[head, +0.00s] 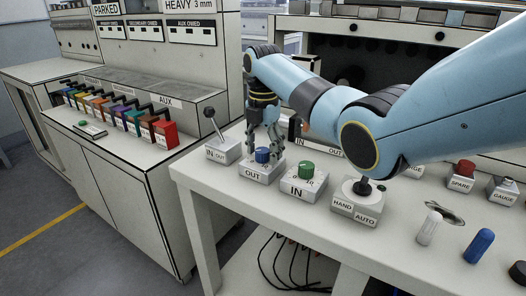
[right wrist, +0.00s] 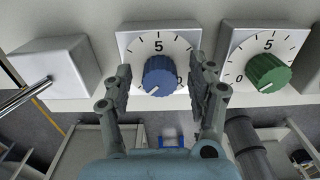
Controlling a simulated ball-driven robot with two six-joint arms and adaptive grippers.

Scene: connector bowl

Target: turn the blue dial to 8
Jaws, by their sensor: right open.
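The blue dial (head: 262,156) sits on a light box labelled OUT on the bench. In the right wrist view the blue dial (right wrist: 158,77) has a round white scale with 5 at the top. A small white mark on the knob points to the lower left; the low end of the scale is hidden by a finger. My right gripper (head: 266,151) is above the OUT box, pointing down. In the right wrist view its fingers (right wrist: 160,72) are open, one on each side of the knob, with gaps visible. My left gripper is not in view.
A green dial (head: 306,168) on the IN box stands close to the right. A lever box (head: 222,150) is on the left. The HAND/AUTO joystick (head: 362,188) is further right. A white peg (head: 429,227) and a blue peg (head: 479,245) stand near the front.

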